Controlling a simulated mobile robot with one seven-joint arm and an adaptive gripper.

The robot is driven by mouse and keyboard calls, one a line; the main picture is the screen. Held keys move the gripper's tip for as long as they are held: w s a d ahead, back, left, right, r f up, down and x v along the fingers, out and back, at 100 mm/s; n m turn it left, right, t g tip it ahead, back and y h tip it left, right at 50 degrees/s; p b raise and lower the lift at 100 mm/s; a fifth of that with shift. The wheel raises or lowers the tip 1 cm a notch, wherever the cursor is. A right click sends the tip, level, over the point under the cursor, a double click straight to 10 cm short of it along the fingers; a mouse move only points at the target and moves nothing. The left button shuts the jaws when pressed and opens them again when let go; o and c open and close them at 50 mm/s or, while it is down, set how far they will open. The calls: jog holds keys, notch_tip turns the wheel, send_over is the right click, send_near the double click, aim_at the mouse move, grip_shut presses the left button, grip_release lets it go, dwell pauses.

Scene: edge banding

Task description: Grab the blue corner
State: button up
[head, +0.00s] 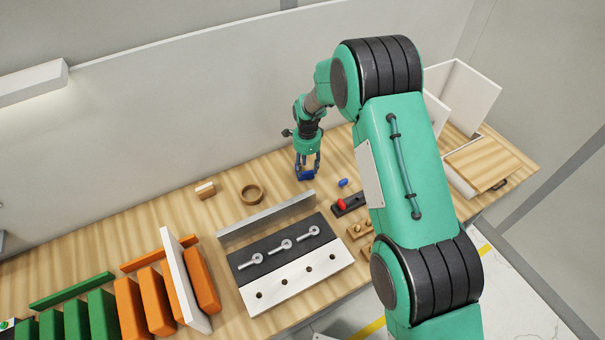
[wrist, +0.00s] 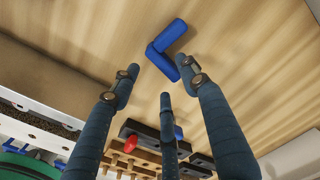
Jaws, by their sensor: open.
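The blue corner (head: 306,176) is an L-shaped piece on the wooden bench, towards the wall.
A small blue piece (head: 343,183) and a black holder with a red knob (head: 342,204) are to the right. A metal fence (head: 265,220) with a clamp plate stands in front. Bare bench surrounds the corner.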

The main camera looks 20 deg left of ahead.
aim_at(306, 173)
jog(key=shift+f, duration=0.1)
jog(key=shift+a+f+p, duration=0.1)
jog(key=shift+f+p, duration=0.4)
jog(key=shift+f, duration=2.05)
jog(key=c, duration=1)
